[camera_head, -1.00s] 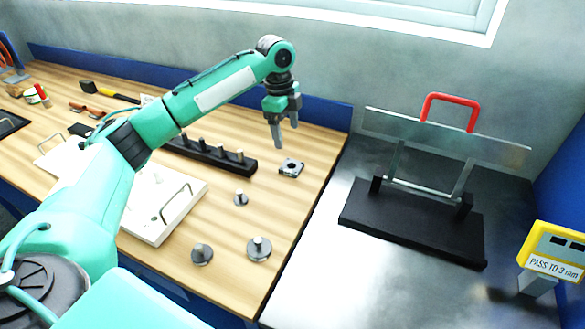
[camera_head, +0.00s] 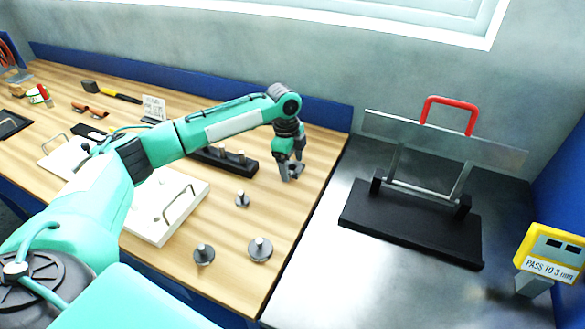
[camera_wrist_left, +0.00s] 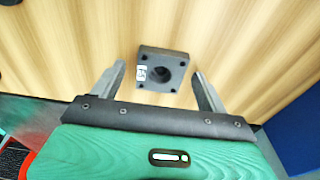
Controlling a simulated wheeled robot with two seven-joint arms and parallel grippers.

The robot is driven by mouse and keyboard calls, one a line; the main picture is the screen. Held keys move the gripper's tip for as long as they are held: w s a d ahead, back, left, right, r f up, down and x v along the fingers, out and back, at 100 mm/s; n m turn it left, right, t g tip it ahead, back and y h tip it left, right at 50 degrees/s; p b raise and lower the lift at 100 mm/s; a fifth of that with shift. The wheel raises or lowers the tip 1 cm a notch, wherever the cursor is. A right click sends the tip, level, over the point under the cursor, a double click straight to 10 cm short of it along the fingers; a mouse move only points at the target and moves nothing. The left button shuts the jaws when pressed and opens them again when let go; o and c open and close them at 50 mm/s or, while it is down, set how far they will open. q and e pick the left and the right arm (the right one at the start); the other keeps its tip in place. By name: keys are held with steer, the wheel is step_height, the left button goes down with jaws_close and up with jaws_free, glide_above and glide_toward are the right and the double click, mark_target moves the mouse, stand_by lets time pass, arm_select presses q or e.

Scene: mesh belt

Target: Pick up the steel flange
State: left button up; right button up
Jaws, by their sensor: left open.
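The steel flange (camera_wrist_left: 163,70) is a small square grey block with a round centre hole, corner holes and a white label. In the left wrist view it lies on the wooden bench between and a little beyond the fingertips of my open left gripper (camera_wrist_left: 160,82). In the head view my left gripper (camera_head: 291,174) points down over the flange and its fingers hide most of it. I cannot tell whether the fingers touch it. My right gripper is not in view.
Several round-based grey studs, one of them near the front edge (camera_head: 260,249), stand on the bench. A black peg rack (camera_head: 245,166) and a white plate with handles (camera_head: 150,237) lie to the left. A black stand with a red handle (camera_head: 410,222) occupies the steel table at right.

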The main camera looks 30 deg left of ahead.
arm_select(q)
steer(key=c, duration=1.3)
